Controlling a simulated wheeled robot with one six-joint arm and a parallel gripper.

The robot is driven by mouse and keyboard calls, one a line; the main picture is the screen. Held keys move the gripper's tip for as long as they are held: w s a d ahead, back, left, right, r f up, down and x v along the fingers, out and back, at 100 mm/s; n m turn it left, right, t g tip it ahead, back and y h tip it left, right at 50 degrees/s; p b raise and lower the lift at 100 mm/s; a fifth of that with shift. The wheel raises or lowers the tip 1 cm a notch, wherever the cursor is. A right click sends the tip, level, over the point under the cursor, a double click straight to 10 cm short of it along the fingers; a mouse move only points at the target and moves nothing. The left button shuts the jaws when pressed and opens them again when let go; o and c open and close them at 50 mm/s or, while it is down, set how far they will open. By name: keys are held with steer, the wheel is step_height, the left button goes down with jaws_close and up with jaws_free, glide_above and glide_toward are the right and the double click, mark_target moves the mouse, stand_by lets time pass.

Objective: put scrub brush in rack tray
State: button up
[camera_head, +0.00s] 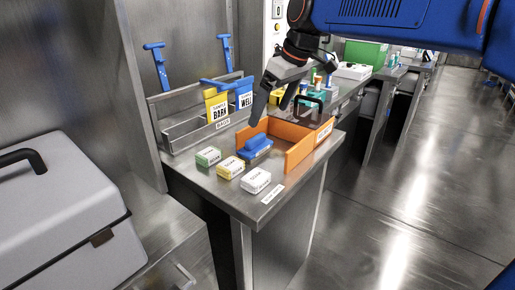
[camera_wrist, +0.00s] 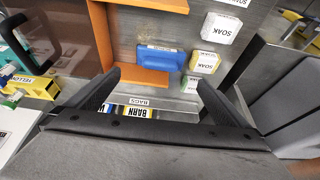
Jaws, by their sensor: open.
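The blue scrub brush (camera_head: 256,146) lies at the open front end of an orange tray (camera_head: 300,154) on the steel bench. My gripper (camera_head: 271,110) is open and empty, above the back part of the orange tray and apart from the brush. Its two fingers show spread in the wrist view (camera_wrist: 159,80).
Green, yellow and white blocks labelled SOAK (camera_head: 256,180) lie in front of the orange tray. A black handle (camera_head: 309,105) rises behind it. Blue tools (camera_head: 157,62) hang on the wall. A grey case (camera_head: 60,215) stands at left. The floor at right is clear.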

mark_target(257, 137)
steer(key=x, duration=0.8)
steer(key=shift+x, duration=2.75)
steer(key=shift+a, duration=0.2)
steer(key=c, duration=0.9)
steer(key=shift+r, duration=0.1)
